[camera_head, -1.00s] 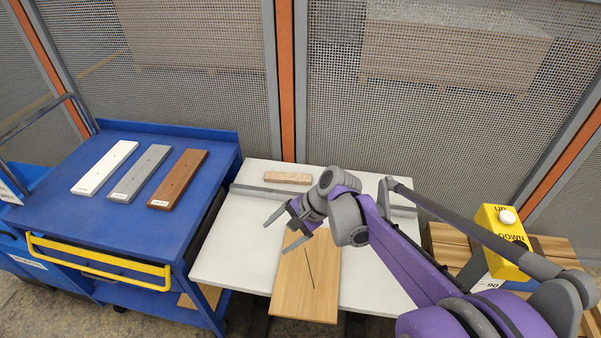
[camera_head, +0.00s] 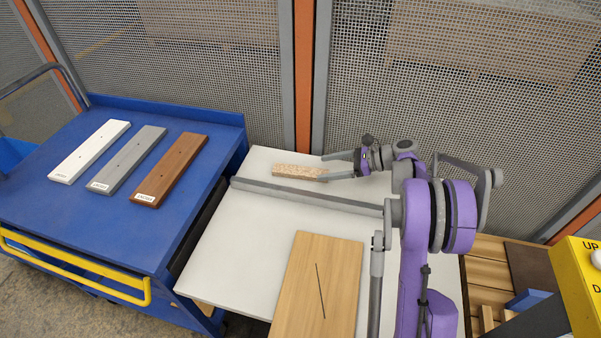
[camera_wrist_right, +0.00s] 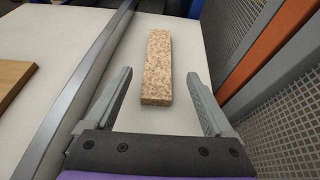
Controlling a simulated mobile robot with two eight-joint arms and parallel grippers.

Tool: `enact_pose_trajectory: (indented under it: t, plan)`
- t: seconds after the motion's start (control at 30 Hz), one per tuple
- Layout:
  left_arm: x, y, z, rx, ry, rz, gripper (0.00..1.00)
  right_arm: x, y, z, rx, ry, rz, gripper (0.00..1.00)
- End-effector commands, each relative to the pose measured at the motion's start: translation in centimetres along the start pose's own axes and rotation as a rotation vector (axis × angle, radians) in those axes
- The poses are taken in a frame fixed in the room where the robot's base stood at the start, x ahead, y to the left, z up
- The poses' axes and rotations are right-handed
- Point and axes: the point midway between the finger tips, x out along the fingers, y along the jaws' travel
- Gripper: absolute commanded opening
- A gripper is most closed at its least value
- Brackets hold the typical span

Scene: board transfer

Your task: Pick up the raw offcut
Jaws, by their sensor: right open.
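The raw offcut (camera_head: 297,171) is a short speckled tan block. It lies on the white table behind the grey fence bar. My right gripper (camera_head: 325,168) is open at the block's right end, its fingers pointing left along it. In the right wrist view the offcut (camera_wrist_right: 157,62) lies ahead, lengthwise between the lines of the two open fingers (camera_wrist_right: 160,92). Its near end is just between the fingertips, with clear gaps on both sides. My left gripper is not in view.
A grey fence bar (camera_head: 300,195) crosses the white table (camera_head: 235,245) in front of the offcut. A wooden board (camera_head: 318,285) with a dark slot lies nearer. A blue cart (camera_head: 80,215) holds white, grey and brown boards. Mesh fencing (camera_head: 215,75) stands close behind.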

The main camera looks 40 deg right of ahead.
Motion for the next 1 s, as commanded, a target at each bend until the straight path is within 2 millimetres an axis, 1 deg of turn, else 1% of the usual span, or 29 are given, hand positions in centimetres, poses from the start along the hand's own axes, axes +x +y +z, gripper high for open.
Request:
enact_pose_trajectory:
  t: [0.03,0.1,0.27,0.53,0.63,0.8,0.87,1.0]
  plan:
    - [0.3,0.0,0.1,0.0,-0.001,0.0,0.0,1.0,0.1,-0.1,-0.001,0.0,0.003,0.88]
    - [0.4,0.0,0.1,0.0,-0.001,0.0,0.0,1.8,0.1,-0.1,-0.001,0.0,0.002,0.88]
    - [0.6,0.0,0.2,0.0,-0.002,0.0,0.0,2.9,0.1,0.1,-0.002,0.001,0.001,0.88]
    - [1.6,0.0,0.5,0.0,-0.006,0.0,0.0,6.8,0.4,0.3,-0.002,0.001,0.003,0.88]
    - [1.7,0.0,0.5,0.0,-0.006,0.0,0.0,7.3,0.4,0.4,-0.002,0.001,0.0,0.88]
    - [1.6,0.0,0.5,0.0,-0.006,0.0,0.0,7.3,0.4,0.5,-0.002,0.001,-0.001,0.88]
    - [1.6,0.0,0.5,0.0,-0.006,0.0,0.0,7.3,0.4,0.5,-0.002,0.001,-0.001,0.79]
    - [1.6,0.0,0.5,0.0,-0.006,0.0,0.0,7.3,0.4,0.5,-0.002,0.001,0.0,0.53]
